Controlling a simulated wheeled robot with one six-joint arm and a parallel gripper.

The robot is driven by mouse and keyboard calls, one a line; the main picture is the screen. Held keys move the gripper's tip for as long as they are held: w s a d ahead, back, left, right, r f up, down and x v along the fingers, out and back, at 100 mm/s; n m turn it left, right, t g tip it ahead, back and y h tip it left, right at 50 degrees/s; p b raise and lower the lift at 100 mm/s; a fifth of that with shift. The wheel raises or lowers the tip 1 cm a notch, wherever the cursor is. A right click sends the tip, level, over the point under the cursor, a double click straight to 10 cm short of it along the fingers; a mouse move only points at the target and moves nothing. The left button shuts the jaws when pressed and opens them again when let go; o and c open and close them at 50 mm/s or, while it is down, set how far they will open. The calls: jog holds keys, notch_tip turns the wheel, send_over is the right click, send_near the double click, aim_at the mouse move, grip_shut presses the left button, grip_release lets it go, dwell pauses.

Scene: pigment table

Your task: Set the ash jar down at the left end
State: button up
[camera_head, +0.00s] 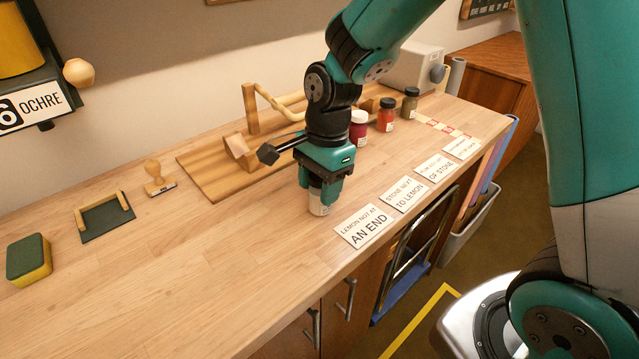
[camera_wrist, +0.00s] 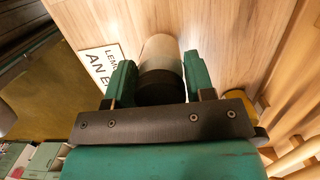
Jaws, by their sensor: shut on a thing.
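My gripper (camera_head: 318,190) points down over the wooden counter, left of the row of jars. It is shut on a pale jar with a dark lid, presumably the ash jar (camera_head: 318,207). In the wrist view the pale jar (camera_wrist: 160,52) sits between the two green fingers, lid towards the palm. Its label is not readable. I cannot tell whether its base touches the counter. A magenta jar (camera_head: 358,130), an orange-red jar (camera_head: 386,117) and an olive jar (camera_head: 410,103) stand in a row to the right, further back.
A wooden stand (camera_head: 215,174) is behind my gripper. A stamp (camera_head: 158,180), a green tray (camera_head: 106,219) and a sponge (camera_head: 29,260) lie left. The counter's front left is clear.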

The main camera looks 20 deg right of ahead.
jog(key=shift+f, duration=0.15)
jog(key=o, duration=1)
jog(key=shift+c, duration=0.2)
jog(key=r, duration=0.4)
jog(key=d+r, duration=0.1)
jog(key=r, duration=0.7)
jog(key=shift+w+d+p, duration=0.25)
jog(key=shift+d+p, duration=0.05)
jog(key=shift+p, duration=0.05)
jog(key=s+a+r+n+y, duration=0.1)
jog(key=s+a+n, duration=0.2)
jog(key=s+n, duration=0.6)
jog(key=s+a+n+y, duration=0.1)
jog(key=s+a+n, duration=0.2)
jog(key=s+n, duration=0.7)
jog(key=n, duration=0.2)
jog(key=shift+r+n+y, duration=0.3)
jog(key=shift+r, duration=0.1)
